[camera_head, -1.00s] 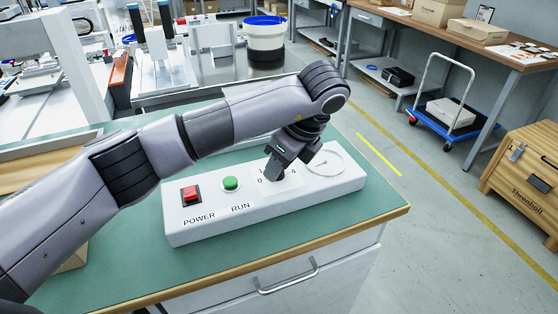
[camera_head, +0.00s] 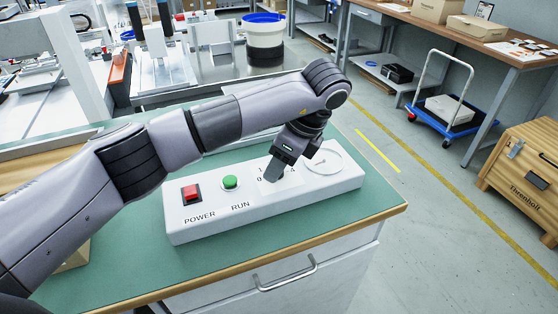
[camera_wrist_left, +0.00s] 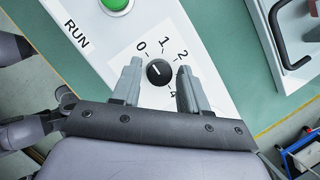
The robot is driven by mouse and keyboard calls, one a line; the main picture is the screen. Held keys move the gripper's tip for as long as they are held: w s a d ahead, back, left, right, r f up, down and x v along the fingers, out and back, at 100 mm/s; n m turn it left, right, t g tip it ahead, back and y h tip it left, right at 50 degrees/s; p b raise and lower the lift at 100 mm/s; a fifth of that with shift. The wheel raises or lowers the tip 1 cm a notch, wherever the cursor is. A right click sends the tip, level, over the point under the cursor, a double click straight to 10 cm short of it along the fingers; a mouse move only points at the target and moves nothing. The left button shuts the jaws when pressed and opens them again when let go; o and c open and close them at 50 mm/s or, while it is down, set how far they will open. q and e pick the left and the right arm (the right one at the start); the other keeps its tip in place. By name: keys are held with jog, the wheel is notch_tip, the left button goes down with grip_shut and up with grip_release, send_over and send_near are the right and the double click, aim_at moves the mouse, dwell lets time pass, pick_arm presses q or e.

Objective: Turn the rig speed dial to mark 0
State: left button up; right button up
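The rig speed dial (camera_wrist_left: 158,72) is a small round black knob on the white control box (camera_head: 215,222). Printed marks 0, 1, 2 and 4 show around it in the left wrist view. A short light line on the knob seems to point up and left, roughly towards 0; I cannot tell its exact setting. My left gripper (camera_head: 273,173) is over the dial end of the box. In the left wrist view its two fingers (camera_wrist_left: 158,78) stand on either side of the knob, open, with gaps visible. In the head view the gripper hides the dial.
The box also carries a red POWER switch (camera_head: 191,193) and a green RUN button (camera_head: 230,182), left of the dial. The green bench top (camera_head: 130,262) is clear in front of the box.

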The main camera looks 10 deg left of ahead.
aim_at(292, 180)
pick_arm(q)
jog(key=shift+o, duration=0.4)
jog(key=shift+r, duration=0.1)
jog(key=shift+d+r, duration=0.15)
jog(key=shift+r, duration=0.2)
jog(key=p+v, duration=0.2)
jog(key=v, duration=0.4)
jog(key=shift+s, duration=0.1)
